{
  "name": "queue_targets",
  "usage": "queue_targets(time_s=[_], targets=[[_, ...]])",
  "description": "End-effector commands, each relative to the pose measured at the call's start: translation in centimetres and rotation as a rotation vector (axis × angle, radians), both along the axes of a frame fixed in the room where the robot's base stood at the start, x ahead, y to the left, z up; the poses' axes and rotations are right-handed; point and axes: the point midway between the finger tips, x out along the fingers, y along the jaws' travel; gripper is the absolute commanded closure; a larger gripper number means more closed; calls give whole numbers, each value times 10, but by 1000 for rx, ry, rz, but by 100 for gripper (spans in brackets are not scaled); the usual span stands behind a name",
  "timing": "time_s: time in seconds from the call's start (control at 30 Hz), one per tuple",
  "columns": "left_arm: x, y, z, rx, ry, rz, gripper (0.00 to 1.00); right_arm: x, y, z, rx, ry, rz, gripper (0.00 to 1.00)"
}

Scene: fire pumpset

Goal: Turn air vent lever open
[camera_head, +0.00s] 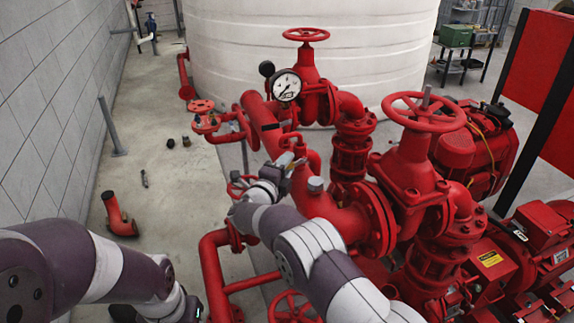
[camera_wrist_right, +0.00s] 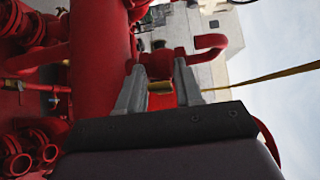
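My right gripper (camera_head: 290,164) is at the red pipework in the middle of the head view, beside a vertical red pipe. In the right wrist view its two grey fingers (camera_wrist_right: 160,72) stand apart, with a gap between them. A small brass-yellow piece (camera_wrist_right: 160,88), which looks like the air vent lever, shows between the fingers near a red fitting (camera_wrist_right: 165,62). I cannot tell whether a finger touches it. In the head view the lever is too small and too covered to make out. My left arm is at the lower left; its fingers are not visible.
A pressure gauge (camera_head: 286,86) and red handwheels (camera_head: 424,111) stand close around the right arm. A large white tank (camera_head: 230,50) is behind. A loose red elbow pipe (camera_head: 117,215) lies on the floor at left.

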Motion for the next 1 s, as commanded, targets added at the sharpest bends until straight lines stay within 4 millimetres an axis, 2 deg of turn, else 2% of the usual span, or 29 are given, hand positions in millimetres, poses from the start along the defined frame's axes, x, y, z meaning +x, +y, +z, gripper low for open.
queue_targets(time_s=[0.03, 0.1, 0.47, 0.73, 1.0], targets=[[0, 0, 0, 0, 0, 0, 53, -1, 1, 0, 0, -1, 1, 84], [0, 0, 0, 0, 0, 0, 53, -1, 1, 1, 0, -1, 1, 100], [0, 0, -2, 0, 0, 0, 53, -3, 3, 1, 28, 11, 0, 100], [0, 0, -5, 0, 0, 0, 53, -3, 2, 10, 179, 61, -1, 100], [0, 0, 8, 0, 0, 0, 53, -2, -1, 24, 372, 126, -1, 100]])
